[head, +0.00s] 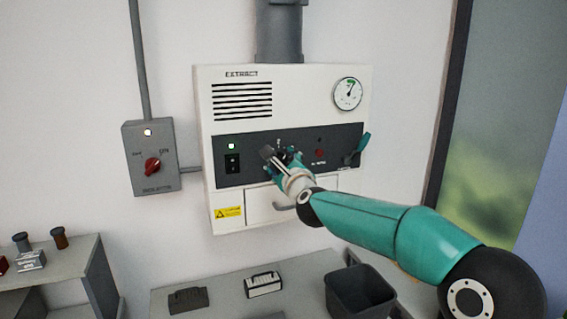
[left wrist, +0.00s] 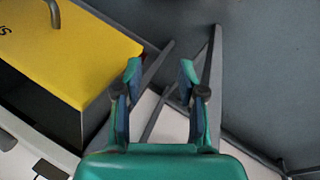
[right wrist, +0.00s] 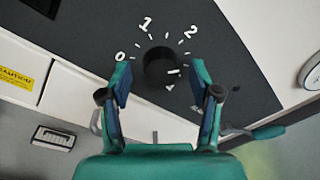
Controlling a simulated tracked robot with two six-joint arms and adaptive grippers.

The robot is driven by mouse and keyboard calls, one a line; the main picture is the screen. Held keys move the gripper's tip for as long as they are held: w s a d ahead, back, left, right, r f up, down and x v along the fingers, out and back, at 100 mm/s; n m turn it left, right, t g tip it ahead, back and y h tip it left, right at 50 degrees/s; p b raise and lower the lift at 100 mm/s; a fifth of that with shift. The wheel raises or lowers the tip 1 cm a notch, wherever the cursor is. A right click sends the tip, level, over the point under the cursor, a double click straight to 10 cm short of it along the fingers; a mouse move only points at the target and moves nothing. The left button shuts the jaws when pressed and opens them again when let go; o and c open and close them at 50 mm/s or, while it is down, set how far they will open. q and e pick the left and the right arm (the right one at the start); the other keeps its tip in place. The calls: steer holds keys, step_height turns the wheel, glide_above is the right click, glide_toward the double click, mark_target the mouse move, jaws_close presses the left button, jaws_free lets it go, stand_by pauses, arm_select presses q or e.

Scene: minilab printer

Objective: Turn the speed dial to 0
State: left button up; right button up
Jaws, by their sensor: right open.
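The speed dial (right wrist: 160,64) is a round black knob on the dark panel of the white extractor unit. In the right wrist view the numbers 0, 1 and 2 show around it, and a small white mark lies at its lower right edge. My right gripper (right wrist: 160,76) is open, with one finger on each side of the dial; I cannot tell whether they touch it. In the head view this gripper (head: 279,157) hides most of the dial. My left gripper (left wrist: 160,72) is open and empty, away from the unit.
On the panel are a lit black switch (head: 232,163), a red button (head: 320,152) and a teal lever (head: 361,146). A round gauge (head: 347,93) sits above. An isolator box (head: 152,157) is at left. A dark bin (head: 359,291) stands below. A yellow box (left wrist: 75,45) is near my left gripper.

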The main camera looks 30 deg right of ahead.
steer(key=c, duration=1.1)
steer(key=shift+s+d, duration=0.1)
steer(key=shift+c, duration=0.2)
